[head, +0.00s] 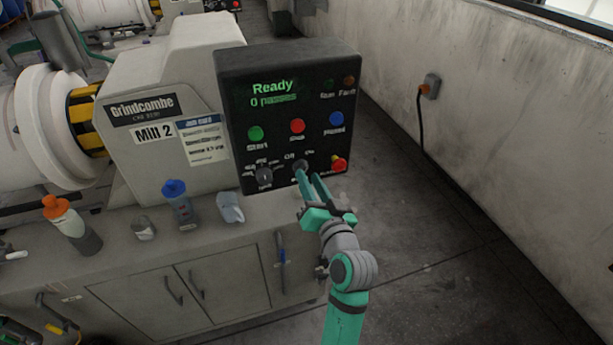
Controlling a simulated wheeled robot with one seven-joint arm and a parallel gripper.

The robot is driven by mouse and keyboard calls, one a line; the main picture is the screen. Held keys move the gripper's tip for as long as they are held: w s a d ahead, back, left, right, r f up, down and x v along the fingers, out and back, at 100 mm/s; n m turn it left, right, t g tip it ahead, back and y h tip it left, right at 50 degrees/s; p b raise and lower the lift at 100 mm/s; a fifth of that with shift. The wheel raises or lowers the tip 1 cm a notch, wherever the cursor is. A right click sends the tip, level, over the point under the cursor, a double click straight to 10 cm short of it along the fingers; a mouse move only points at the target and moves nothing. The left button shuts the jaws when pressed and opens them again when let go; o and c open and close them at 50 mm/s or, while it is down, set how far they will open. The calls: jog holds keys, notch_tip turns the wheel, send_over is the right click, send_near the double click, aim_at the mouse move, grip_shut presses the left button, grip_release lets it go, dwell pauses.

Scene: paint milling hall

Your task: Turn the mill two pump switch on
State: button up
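On the bench (130,258) left of my gripper stand an orange-capped bottle (72,224), a small jar (143,228), a blue-topped bottle (180,204) and a pale scoop-like item (229,208). A wall with a socket (431,86) is at right. The floor between is clear.

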jog(key=v, duration=0.8)
jog(key=shift+s, duration=0.25)
jog(key=shift+a, duration=0.15)
jog(key=s+f+m+g+h, duration=0.15)
jog(key=s+f+h, duration=0.45)
jog(key=s+f, duration=1.15)
jog(key=s+a+f+n, duration=0.1)
jog(key=s+n, duration=0.1)
jog(key=s, duration=0.8)
jog(key=s+a+f+n, duration=0.1)
jog(key=s+a+n, duration=0.1)
jog(key=s, duration=0.8)
jog(key=shift+a, duration=0.35)
